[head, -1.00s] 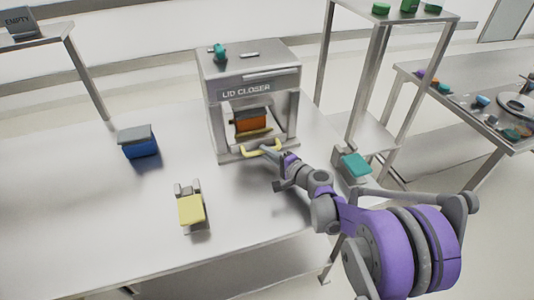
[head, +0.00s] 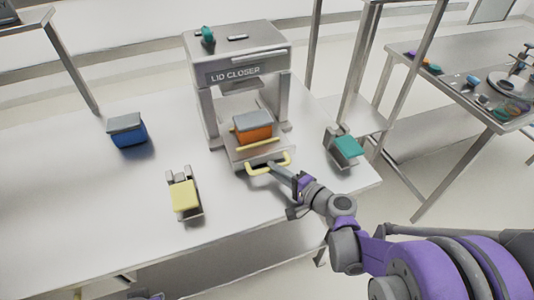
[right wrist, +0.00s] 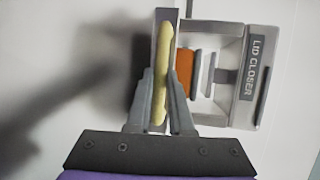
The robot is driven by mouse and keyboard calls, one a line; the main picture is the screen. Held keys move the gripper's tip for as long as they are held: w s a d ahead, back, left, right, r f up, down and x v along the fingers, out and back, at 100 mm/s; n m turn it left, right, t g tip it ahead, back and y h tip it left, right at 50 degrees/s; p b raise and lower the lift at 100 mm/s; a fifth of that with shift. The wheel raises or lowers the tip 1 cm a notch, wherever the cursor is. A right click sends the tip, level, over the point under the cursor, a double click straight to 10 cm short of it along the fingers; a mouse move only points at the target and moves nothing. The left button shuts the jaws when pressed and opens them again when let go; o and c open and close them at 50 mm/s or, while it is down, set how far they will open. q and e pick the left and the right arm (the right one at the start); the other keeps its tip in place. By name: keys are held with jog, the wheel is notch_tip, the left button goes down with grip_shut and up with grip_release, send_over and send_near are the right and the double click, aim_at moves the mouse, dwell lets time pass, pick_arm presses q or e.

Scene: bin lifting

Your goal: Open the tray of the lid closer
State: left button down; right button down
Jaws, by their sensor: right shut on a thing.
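The lid closer (head: 238,72) is a grey machine on the table, with its name on the front. Its tray (head: 236,156) sticks out of the front opening towards me. An orange bin (head: 256,133) with a grey top stands on the tray, in front of the opening. The tray has a yellow handle (head: 254,168). My right gripper (head: 276,167) is shut on this handle; in the right wrist view the yellow handle (right wrist: 162,75) lies between the two fingers.
A blue bin (head: 128,133) with a grey top stands on the table at the left. A device with a yellow pad (head: 184,197) is at the front, and one with a teal pad (head: 347,147) is right of the lid closer.

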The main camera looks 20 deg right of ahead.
jog(key=s, duration=0.8)
jog(key=shift+d, duration=0.15)
jog(key=c, duration=0.8)
grip_release()
jog(key=v, duration=1)
jog(key=shift+s+d+r+p, duration=0.15)
jog(key=shift+s+r+p, duration=0.05)
jog(key=shift+s+p, duration=0.2)
jog(key=s+a+f+n+g+h+p, duration=0.2)
jog(key=a+f+n+g+p, duration=0.25)
jog(key=a+n+g, duration=0.3)
notch_tip(320, 180, up, 6)
jog(key=d+n+g+h+p, duration=0.1)
jog(key=n+h+p, duration=0.2)
jog(key=n, duration=0.3)
jog(key=shift+s+d+r+g+h, duration=0.2)
jog(key=shift+s+g+h, duration=0.2)
jog(key=shift+h, duration=0.5)
